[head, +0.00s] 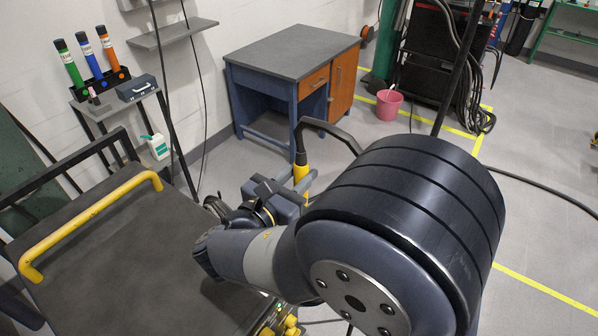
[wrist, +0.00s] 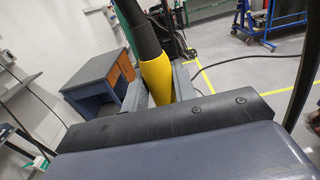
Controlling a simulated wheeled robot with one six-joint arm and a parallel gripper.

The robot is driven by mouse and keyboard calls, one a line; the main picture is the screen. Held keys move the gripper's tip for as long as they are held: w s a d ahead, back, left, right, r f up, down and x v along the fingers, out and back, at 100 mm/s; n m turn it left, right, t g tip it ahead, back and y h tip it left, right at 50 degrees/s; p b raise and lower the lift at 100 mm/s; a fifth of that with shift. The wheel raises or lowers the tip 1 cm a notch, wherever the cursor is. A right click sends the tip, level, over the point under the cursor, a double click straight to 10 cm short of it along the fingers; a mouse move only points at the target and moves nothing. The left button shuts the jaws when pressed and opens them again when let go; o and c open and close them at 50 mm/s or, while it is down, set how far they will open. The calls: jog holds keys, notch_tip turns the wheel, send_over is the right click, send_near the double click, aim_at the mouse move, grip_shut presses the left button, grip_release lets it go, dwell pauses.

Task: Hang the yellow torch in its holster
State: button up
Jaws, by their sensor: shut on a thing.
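The yellow torch (head: 301,172) is upright in my gripper (head: 300,186), with its black curved neck rising above and bending to the right in the head view. In the wrist view the torch's yellow body (wrist: 156,80) stands between the two grey fingers of my gripper (wrist: 159,88), which are shut on it. Its black upper part leans up to the left there. The torch's lower end is hidden by my gripper and arm. I cannot make out a holster in either view.
A dark table with a yellow handle (head: 95,218) stands at the left. A blue workbench (head: 290,50) with orange doors is behind the torch; a pink bucket (head: 389,104) stands beside it. A black cable (head: 545,192) crosses the floor at right. Floor around the bench is mostly clear.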

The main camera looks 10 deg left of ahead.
jog(key=shift+f+b, duration=4.3)
jog(key=shift+f, duration=2.15)
jog(key=shift+f+b, duration=0.4)
jog(key=shift+f, duration=0.3)
jog(key=o, duration=1.1)
jog(key=b+v, duration=0.1)
jog(key=v, duration=1)
jog(key=shift+d+b, duration=0.1)
jog(key=shift+b, duration=0.25)
jog(key=shift+w, duration=0.15)
